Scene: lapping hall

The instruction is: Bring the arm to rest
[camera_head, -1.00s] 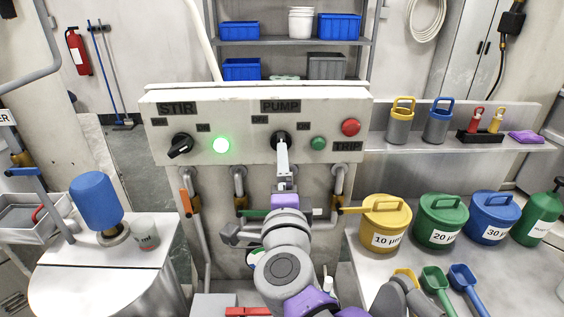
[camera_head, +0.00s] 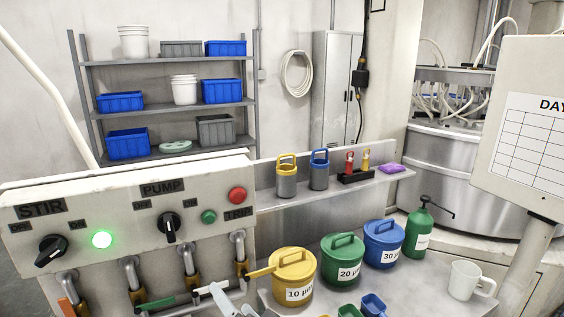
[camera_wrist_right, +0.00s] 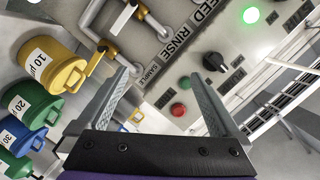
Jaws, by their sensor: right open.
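My right gripper (camera_head: 225,298) shows only in part at the bottom edge of the head view, low in front of the panel (camera_head: 120,212). In the right wrist view its two fingers (camera_wrist_right: 165,88) are spread, with nothing between them. The gripper is apart from the black PUMP knob (camera_head: 168,228), which stands close to upright. The knob also shows in the wrist view (camera_wrist_right: 214,62), beyond the fingers. Most of my right arm is out of the head view. My left gripper is in neither view.
Valves and pipes (camera_head: 190,258) run below the panel. Yellow (camera_head: 293,267), green (camera_head: 342,258) and blue (camera_head: 384,244) labelled pots stand on the bench at right, near the gripper. A white mug (camera_head: 470,280) and a sign board (camera_head: 530,125) are farther right.

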